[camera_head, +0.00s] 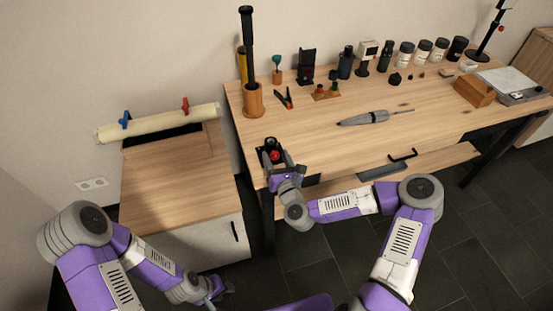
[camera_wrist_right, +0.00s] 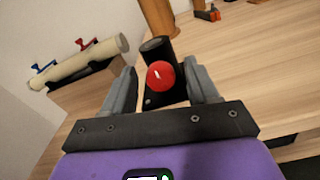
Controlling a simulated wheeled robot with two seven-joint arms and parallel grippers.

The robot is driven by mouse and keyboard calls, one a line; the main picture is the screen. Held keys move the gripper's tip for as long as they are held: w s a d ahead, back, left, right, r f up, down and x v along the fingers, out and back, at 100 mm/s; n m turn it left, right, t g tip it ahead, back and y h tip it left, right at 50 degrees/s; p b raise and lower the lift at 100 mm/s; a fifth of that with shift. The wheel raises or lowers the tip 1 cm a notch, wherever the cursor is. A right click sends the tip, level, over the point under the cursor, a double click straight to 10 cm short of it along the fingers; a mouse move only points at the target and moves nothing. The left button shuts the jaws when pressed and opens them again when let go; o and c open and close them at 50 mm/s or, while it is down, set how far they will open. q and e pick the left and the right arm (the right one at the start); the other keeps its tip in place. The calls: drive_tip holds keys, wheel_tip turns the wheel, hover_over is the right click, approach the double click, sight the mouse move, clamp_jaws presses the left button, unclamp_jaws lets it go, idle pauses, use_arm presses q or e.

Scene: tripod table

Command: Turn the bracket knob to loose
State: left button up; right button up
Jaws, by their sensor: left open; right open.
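The bracket knob (camera_wrist_right: 161,75) is a red ball on a dark bracket (camera_wrist_right: 154,48) at the table's left front corner. The red knob also shows in the head view (camera_head: 275,156). My right gripper (camera_wrist_right: 163,82) is open, with one finger on each side of the knob. A gap shows between the knob and each finger, and I cannot tell whether either touches it. In the head view my right gripper (camera_head: 283,168) partly hides the bracket. My left gripper (camera_head: 218,291) is open and empty, low in front of the cabinet.
The wooden table (camera_head: 330,148) holds a wooden cup with a black rod (camera_head: 252,100), orange-black pliers (camera_head: 284,98), a grey pen-like tool (camera_head: 365,117) and several jars along the back. A cabinet (camera_head: 180,190) with a cream roll (camera_head: 160,123) stands at left. The table's middle is mostly clear.

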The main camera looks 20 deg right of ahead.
drive_tip(key=c, duration=1)
drive_tip(key=shift+c, duration=0.2)
